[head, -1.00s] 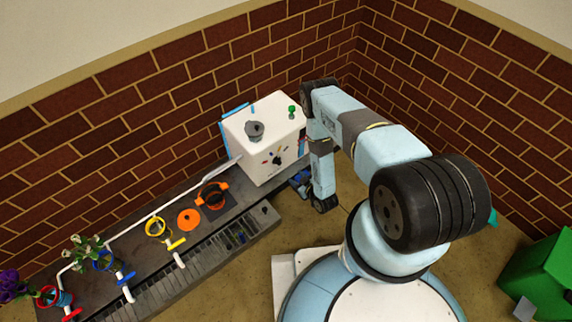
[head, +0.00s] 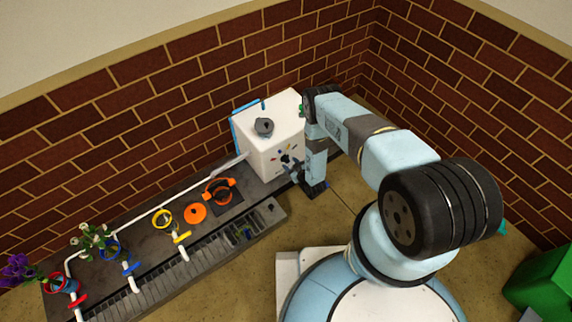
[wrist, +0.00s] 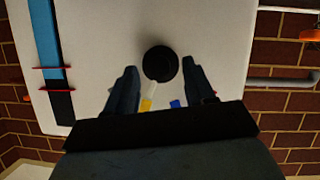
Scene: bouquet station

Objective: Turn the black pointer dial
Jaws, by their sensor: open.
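The black pointer dial (head: 285,158) is on the front face of the white box (head: 273,158), among small coloured marks. In the wrist view the dial (wrist: 160,63) is a round black knob on the white panel (wrist: 225,45). My gripper (wrist: 159,68) is open, with one finger on each side of the dial and a gap to each. I cannot tell whether the fingertips reach past the knob's front. In the head view my gripper (head: 292,168) is close in front of the box face, just below the dial.
Brick walls stand behind. A green block (head: 540,270) is at right.

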